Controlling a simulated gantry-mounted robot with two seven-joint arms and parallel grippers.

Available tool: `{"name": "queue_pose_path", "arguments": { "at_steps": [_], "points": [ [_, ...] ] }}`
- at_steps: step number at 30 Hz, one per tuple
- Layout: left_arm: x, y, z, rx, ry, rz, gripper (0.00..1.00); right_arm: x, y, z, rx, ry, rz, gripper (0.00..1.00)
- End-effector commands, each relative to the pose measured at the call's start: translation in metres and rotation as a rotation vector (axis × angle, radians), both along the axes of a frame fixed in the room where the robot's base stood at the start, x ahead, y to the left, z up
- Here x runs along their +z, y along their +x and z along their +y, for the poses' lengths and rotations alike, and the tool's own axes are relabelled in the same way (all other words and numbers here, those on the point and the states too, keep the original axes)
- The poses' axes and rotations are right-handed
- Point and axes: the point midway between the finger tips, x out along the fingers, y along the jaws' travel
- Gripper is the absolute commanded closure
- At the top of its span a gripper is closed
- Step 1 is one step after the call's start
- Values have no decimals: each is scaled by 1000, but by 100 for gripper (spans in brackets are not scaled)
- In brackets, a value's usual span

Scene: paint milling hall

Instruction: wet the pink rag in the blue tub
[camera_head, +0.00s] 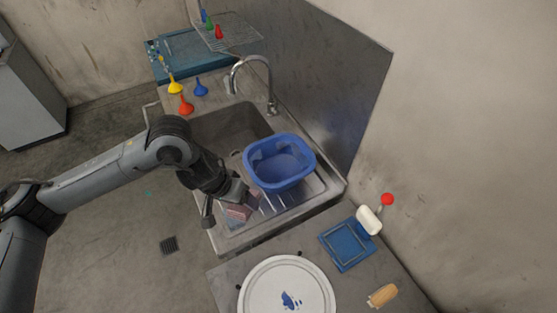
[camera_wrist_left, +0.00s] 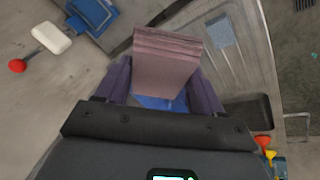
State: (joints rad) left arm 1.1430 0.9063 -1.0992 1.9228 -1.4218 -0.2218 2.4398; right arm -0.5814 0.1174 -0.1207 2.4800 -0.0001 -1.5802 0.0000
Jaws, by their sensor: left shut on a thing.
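The pink rag (camera_head: 238,212) hangs folded from my left gripper (camera_head: 228,198), over the ribbed drainboard just left of the blue tub. In the left wrist view the rag (camera_wrist_left: 166,62) fills the space between the two fingers of the gripper (camera_wrist_left: 163,88), which is shut on it. The blue tub (camera_head: 280,162) stands at the right part of the sink unit, partly over the basin. What it holds is hard to tell. A blue patch, perhaps the tub (camera_wrist_left: 160,103), shows beneath the rag in the wrist view. My right gripper is not in view.
A steel faucet (camera_head: 254,70) arches behind the sink basin (camera_head: 222,128). Several coloured funnels stand by it, including a red one (camera_head: 186,105). In front are a white round lid (camera_head: 262,283), a blue tray (camera_head: 346,245), white soap (camera_head: 369,219) and a brush (camera_head: 382,296).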

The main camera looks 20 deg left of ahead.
Motion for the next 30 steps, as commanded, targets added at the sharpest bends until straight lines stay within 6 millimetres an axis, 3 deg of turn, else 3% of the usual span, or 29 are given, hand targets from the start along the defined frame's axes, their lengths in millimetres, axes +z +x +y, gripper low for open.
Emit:
{"name": "queue_pose_path", "arguments": {
  "at_steps": [30],
  "points": [
    [-83,0,0,2,0,1,57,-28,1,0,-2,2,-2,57]
  ]
}}
